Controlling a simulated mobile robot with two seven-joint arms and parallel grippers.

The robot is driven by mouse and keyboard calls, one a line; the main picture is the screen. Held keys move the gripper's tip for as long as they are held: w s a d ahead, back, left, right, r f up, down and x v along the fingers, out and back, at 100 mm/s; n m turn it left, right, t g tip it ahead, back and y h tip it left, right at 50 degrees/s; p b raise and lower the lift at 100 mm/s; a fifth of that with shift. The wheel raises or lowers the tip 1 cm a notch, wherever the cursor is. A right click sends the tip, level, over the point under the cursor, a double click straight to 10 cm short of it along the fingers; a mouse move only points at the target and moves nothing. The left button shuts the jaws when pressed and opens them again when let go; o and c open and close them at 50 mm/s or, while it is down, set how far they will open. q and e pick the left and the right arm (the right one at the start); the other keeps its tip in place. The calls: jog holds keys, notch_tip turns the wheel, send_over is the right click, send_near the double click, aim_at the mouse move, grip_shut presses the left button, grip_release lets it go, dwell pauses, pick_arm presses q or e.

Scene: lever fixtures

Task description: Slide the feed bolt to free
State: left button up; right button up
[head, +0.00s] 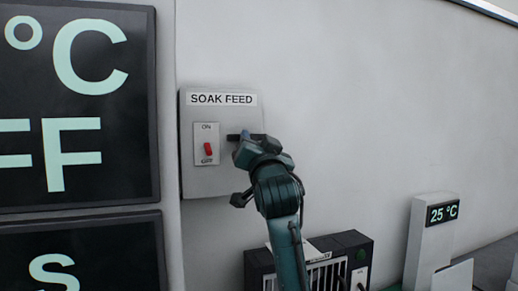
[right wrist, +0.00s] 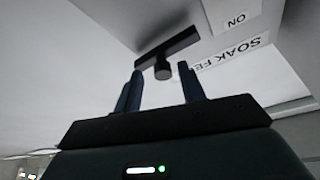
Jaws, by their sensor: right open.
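The feed bolt is a dark bar with a round knob, and it shows in the right wrist view (right wrist: 165,52). In the head view its left end (head: 233,137) sticks out at the right part of the grey SOAK FEED box (head: 222,181); my right gripper hides the rest. My right gripper (head: 246,141) is at the box front. In the right wrist view its two fingers (right wrist: 160,72) are open, one on each side of the knob, with gaps visible. Whether they reach around the knob in depth is unclear. My left gripper is out of view.
A red switch (head: 208,149) on an ON/OFF plate sits left of the bolt. Large dark display panels (head: 140,180) stand at the left. Below right are a black vented unit (head: 352,243) and a white post with a 25 °C display (head: 443,213). The wall to the right is bare.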

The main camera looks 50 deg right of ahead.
pick_arm(q)
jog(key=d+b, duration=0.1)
jog(key=b, duration=0.3)
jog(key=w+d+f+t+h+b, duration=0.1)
jog(key=b, duration=0.3)
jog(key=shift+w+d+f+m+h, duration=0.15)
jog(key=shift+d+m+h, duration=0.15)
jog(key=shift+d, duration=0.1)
pick_arm(e)
jog(key=v, duration=1.3)
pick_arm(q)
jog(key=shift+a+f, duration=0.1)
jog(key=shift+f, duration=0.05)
pick_arm(e)
jog(key=shift+f, duration=0.1)
